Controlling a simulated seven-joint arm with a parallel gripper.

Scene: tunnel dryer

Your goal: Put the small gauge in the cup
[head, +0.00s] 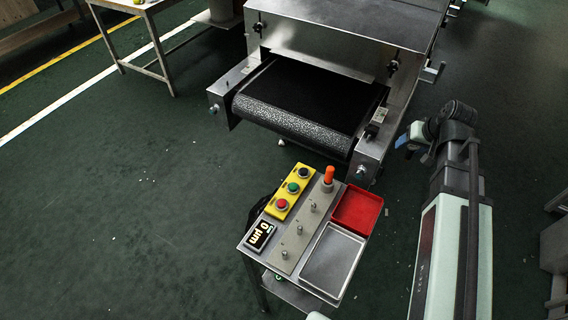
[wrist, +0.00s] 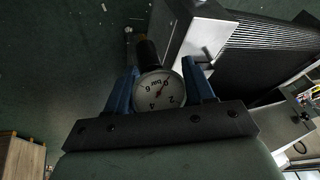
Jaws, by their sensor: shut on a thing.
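The small gauge (wrist: 160,92) has a round white dial marked "bar" with a red needle. It sits between the two blue fingers of my gripper (wrist: 160,72) in the wrist view, and they are shut on it. A dark cylindrical piece (wrist: 147,52) shows just beyond the dial; I cannot tell whether it belongs to the gauge. In the head view my gripper (head: 404,140) is to the right of the conveyor's front right corner, above the floor, and the gauge cannot be made out there. I cannot make out a cup in either view.
The dryer's black conveyor belt (head: 305,95) lies left of my gripper, with a metal side rail (head: 372,150) between. A small stand in front holds a yellow button box (head: 288,190), a red tray (head: 357,209), a metal tray (head: 333,260) and an orange-topped post (head: 328,175). Floor at left is mostly clear.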

